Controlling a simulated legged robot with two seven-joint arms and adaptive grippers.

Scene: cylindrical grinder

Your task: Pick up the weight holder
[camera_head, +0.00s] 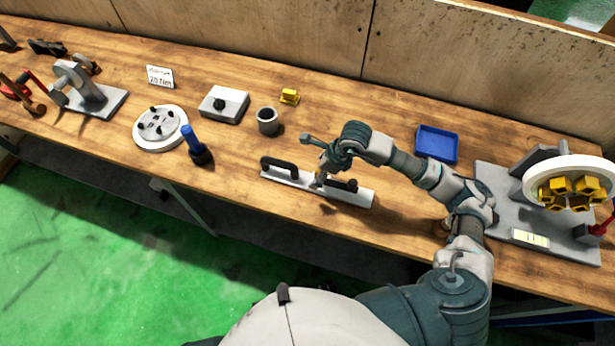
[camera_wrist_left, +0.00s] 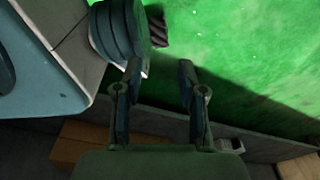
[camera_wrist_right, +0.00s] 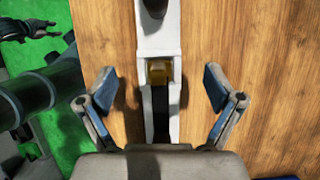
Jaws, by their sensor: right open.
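The weight holder appears to be a long white bar (camera_head: 288,180) with two upright black handles, lying along the front of the wooden table. In the right wrist view the bar (camera_wrist_right: 158,35) runs up the middle, with a yellow block (camera_wrist_right: 159,72) set in it. My right gripper (camera_head: 313,163) is above the bar, between its handles. Its open fingers (camera_wrist_right: 158,80) straddle the bar on both sides without visibly touching it. My left gripper (camera_wrist_left: 159,70) is open and empty above the green floor, away from the table; it is outside the head view.
A small yellow block (camera_head: 289,96) and a blue tray (camera_head: 437,144) lie behind. A wheel fixture (camera_head: 567,182) fills the right end.

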